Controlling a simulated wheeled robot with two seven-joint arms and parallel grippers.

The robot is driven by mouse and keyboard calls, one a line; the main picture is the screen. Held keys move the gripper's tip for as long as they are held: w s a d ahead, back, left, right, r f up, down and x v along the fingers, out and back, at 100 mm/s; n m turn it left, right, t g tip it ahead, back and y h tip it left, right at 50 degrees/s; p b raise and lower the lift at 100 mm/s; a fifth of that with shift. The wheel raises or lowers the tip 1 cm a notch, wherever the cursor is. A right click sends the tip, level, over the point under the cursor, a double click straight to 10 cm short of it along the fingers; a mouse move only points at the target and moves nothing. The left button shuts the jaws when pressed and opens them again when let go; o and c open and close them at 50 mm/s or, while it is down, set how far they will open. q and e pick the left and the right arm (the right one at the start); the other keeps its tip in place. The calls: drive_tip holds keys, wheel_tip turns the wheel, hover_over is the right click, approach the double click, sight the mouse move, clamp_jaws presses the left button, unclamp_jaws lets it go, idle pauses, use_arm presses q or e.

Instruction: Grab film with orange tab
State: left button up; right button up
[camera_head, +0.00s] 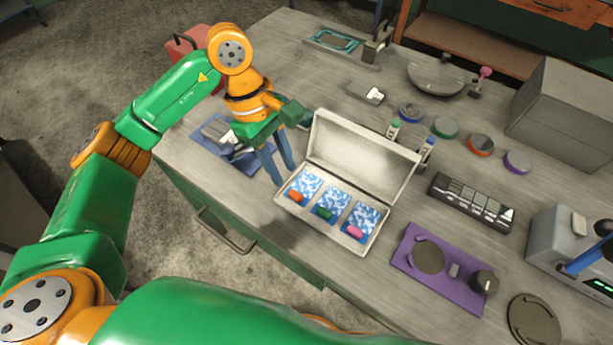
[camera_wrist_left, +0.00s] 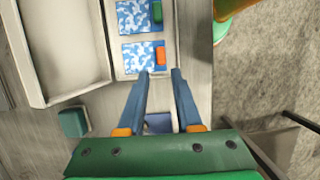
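The film with the orange tab (camera_head: 308,181) is a blue-and-white patterned square in the left compartment of an open white box (camera_head: 333,235). Its orange tab (camera_head: 296,197) is at the near edge. In the left wrist view the film (camera_wrist_left: 137,58) and its tab (camera_wrist_left: 160,56) lie just ahead of the fingertips. My left gripper (camera_head: 283,174) points down beside the box's left end, its blue fingers apart. The left wrist view shows nothing between the fingers (camera_wrist_left: 161,75). My right gripper is not in view.
Films with a green tab (camera_head: 324,213) and a pink tab (camera_head: 355,232) share the box. Its raised lid (camera_head: 362,150) stands behind them. A blue mat (camera_head: 222,149) lies left of the gripper.

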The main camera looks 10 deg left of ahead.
sight(295, 193)
use_arm(q)
drive_tip(key=shift+s+d+f+p, duration=0.35)
drive_tip(key=shift+d+f+p, duration=0.1)
drive_tip(key=shift+f, duration=0.1)
drive_tip(key=shift+s+d+f+p, duration=0.35)
drive_tip(key=shift+f+p, duration=0.1)
drive_tip(key=shift+f, duration=0.1)
drive_tip(key=x, duration=0.2)
drive_tip(key=shift+w+f, duration=0.2)
drive_tip(key=shift+f, duration=0.25)
drive_tip(key=shift+w+f, duration=0.15)
drive_tip(key=shift+f, duration=0.05)
clamp_jaws()
